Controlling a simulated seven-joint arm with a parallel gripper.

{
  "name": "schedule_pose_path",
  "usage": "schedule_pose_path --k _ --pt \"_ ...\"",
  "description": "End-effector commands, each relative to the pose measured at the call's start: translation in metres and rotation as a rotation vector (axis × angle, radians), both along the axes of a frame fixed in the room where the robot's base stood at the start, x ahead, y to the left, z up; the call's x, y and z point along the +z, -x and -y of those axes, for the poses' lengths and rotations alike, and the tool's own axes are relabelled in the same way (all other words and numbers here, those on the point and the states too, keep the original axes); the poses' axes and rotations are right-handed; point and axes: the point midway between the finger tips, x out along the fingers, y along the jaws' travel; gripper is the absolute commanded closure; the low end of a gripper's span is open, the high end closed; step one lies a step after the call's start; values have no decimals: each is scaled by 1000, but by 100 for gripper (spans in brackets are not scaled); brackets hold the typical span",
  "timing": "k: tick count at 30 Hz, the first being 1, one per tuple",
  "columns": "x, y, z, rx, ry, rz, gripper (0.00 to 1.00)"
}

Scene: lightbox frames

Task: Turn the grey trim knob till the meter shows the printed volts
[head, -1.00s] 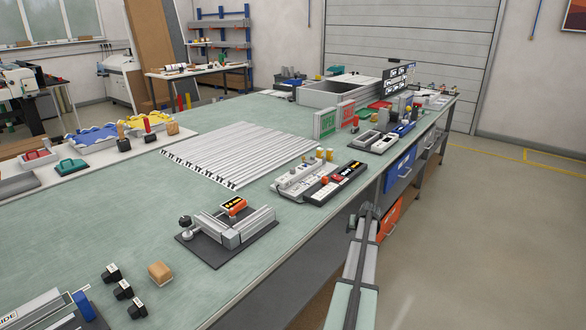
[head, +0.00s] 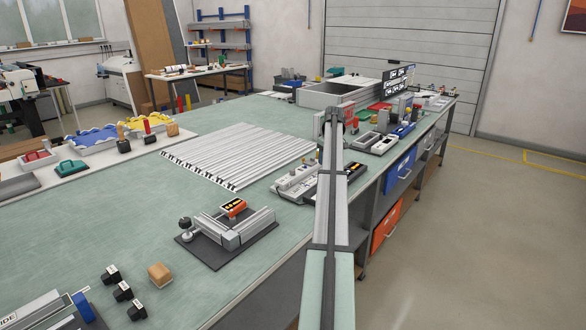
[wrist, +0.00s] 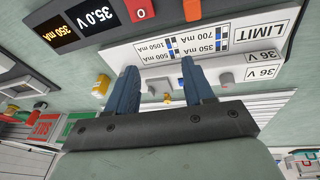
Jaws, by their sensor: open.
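In the wrist view the meter (wrist: 88,25) appears upside down, reading 35.0 V in white and 350 mA in orange. The white label panel (wrist: 205,42) beside it is printed LIMIT, several mA values and 36 V. In the head view my arm covers part of the black-and-white unit (head: 306,190).
A yellow knob (wrist: 101,86) stands left of my fingers, with a red button (wrist: 138,10) near the meter. Red and green signs (wrist: 62,129) are close by. In the head view slatted metal strips (head: 235,152) lie left of the unit.

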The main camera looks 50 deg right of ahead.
Motion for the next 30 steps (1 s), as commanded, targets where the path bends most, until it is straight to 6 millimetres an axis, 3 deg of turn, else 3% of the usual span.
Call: schedule_pose_path --k 1,6,9,13,20,30 --pt "17 -30 -7 94 -18 -48 48" --pt "57 -86 -48 364 -86 -186 48" --pt "72 -105 -66 462 -115 -234 48" --pt "82 -115 -78 528 -137 -264 48" --pt "66 -115 -82 543 -143 -272 48" --pt "7 -114 -83 540 -142 -270 48"
